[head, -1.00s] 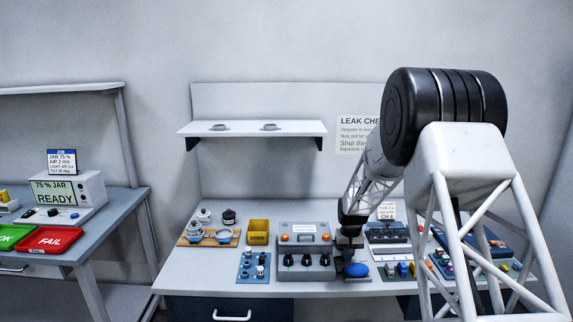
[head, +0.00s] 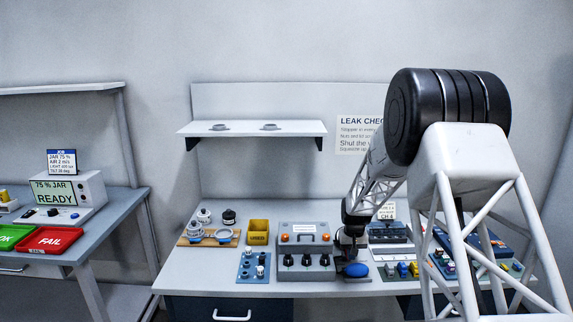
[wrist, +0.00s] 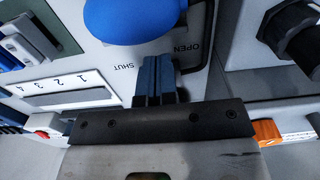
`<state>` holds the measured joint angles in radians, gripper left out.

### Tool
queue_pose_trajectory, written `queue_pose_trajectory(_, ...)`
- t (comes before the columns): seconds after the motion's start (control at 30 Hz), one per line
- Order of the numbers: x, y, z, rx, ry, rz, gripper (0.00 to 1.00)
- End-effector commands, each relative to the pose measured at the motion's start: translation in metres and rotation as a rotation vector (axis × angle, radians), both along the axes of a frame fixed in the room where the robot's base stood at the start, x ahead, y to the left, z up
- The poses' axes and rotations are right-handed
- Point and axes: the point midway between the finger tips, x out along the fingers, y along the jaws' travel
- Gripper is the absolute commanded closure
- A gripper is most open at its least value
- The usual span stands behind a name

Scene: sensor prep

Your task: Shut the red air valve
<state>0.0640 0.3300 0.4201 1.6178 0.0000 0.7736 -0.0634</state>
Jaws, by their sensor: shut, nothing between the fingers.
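The valve with OPEN and SHUT printed beside it has a blue rounded handle (wrist: 135,18) in the wrist view, not a red one. The blue handle also shows in the head view (head: 356,270), at the bench's front, right of the grey box. My gripper (wrist: 159,62) is shut and empty, its fingertips pointing at the valve plate between the two words, just beside the handle. I cannot tell whether they touch the handle. In the head view my gripper (head: 348,252) is partly hidden behind and above the handle. The valve's stem and exact position are not clear.
The grey box with black knobs (head: 304,258) stands close to the left of my gripper. A dark-topped unit (head: 388,232) and small coloured blocks (head: 403,269) stand to the right. A yellow bin (head: 258,232) and a blue plate with fittings (head: 253,267) are farther left.

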Motion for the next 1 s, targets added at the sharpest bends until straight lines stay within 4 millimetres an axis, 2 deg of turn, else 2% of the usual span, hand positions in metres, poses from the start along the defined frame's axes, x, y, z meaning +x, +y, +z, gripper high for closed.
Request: queue_pose_trajectory(1.0, 0.0023, -0.0112, 0.0000, 0.000, 0.000, 0.000, 1.00)
